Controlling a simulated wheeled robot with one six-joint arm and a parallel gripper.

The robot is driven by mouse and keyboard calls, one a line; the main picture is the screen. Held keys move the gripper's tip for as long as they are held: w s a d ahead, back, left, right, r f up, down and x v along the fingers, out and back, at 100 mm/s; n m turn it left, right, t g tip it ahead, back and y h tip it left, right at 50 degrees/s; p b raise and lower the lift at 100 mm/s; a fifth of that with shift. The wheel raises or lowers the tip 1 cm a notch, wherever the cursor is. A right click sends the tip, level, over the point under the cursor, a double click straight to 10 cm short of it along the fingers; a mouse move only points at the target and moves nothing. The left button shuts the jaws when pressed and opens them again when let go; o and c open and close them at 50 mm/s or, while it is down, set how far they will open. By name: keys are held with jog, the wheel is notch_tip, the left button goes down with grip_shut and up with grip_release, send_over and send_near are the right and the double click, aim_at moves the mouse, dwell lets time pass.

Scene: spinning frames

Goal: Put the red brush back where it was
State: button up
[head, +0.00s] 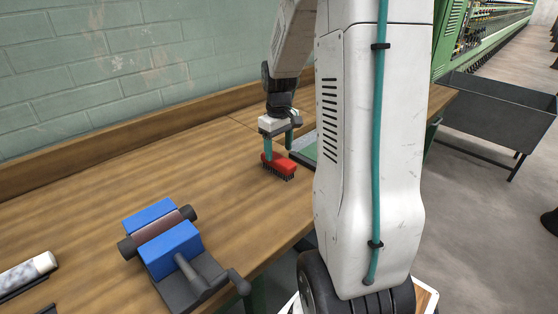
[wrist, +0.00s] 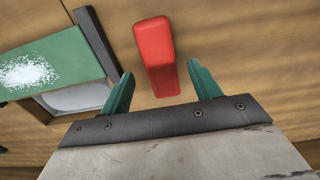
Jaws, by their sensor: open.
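The red brush (head: 279,166) lies on the wooden table with its dark bristles down, close to the back right part of the tabletop. My gripper (head: 277,148) is right above and at the brush in the head view. In the wrist view the red back of the brush (wrist: 156,55) shows ahead of and between the two green fingers of my gripper (wrist: 160,85). The fingers stand apart with a gap on each side of the brush. The far fingertip in the head view is partly hidden.
A blue clamp-like device with a crank (head: 168,238) stands on the table (head: 95,185) at the front left. A white roll (head: 28,270) lies at the left edge. A green panel with white specks (wrist: 50,68) lies beside the brush. A brick wall (head: 130,60) backs the table.

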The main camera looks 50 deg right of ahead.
aim_at(278, 159)
notch_tip(278, 159, up, 5)
jog(key=shift+r, duration=0.2)
jog(key=s+a+r, duration=0.3)
jog(key=a, duration=0.4)
jog(key=s+a+r, duration=0.2)
jog(key=a+r, duration=0.2)
jog(key=a, duration=0.4)
jog(key=s+a+t, duration=0.1)
jog(key=s+a, duration=1)
jog(key=s, duration=0.3)
jog(key=shift+a+n, duration=0.25)
jog(key=shift+n, duration=0.05)
